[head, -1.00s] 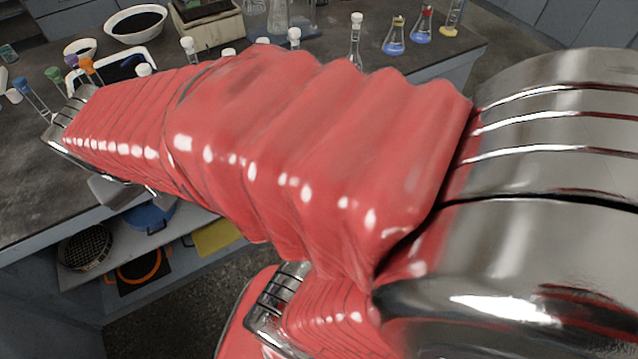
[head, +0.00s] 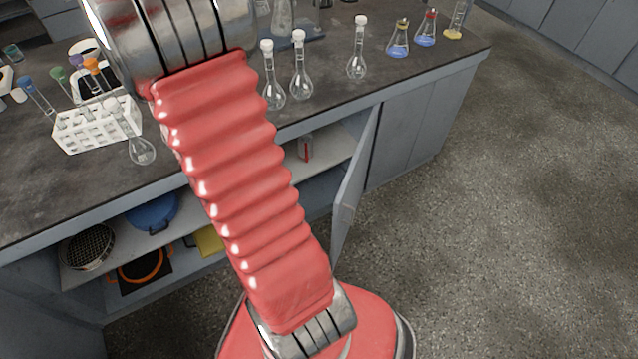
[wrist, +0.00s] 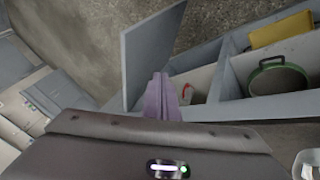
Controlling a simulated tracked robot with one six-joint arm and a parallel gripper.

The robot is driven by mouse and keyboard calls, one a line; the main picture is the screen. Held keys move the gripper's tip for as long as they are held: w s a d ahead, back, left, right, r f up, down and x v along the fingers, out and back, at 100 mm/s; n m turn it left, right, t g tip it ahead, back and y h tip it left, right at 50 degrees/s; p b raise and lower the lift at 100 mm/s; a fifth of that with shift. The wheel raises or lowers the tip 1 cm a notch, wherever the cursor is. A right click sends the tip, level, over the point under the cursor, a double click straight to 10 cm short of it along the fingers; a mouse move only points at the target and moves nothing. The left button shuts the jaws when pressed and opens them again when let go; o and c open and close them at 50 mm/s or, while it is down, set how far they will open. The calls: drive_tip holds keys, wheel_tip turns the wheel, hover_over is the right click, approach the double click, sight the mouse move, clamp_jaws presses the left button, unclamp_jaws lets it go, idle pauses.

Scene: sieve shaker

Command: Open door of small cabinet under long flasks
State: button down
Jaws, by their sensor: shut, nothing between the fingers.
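The small cabinet door (head: 356,185) stands wide open below the long-necked flasks, its panel jutting out over the floor. In the wrist view the door (wrist: 150,45) appears as a grey panel. The long flasks (head: 300,84) stand upright on the counter. Inside the open cabinet (head: 336,146) a small red-and-white item (head: 305,149) sits on a shelf; it also shows in the wrist view (wrist: 187,93). My gripper (wrist: 161,80) has purple fingers, shut and empty. They appear beside the door's inner side; I cannot tell whether they touch. My arm hides the gripper in the head view.
A white rack (head: 95,126) and other glassware stand on the dark counter (head: 40,190). Open shelves at left hold a blue pot (head: 152,214), a sieve (head: 88,247) and a yellow item (head: 208,240). The floor (head: 470,230) at right is clear.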

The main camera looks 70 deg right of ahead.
drive_tip(key=s+d+f+m+g, duration=0.1)
drive_tip(key=s+d+f+m, duration=0.2)
drive_tip(key=f, duration=0.4)
drive_tip(key=s+d, duration=0.1)
drive_tip(key=s, duration=0.1)
drive_tip(key=shift+s+d+g, duration=0.25)
drive_tip(key=shift+s+g, duration=0.15)
drive_tip(key=shift+f, duration=0.1)
drive_tip(key=s+d+f, duration=0.3)
drive_tip(key=s+f, duration=0.5)
drive_tip(key=s, duration=0.1)
drive_tip(key=shift+d, duration=0.2)
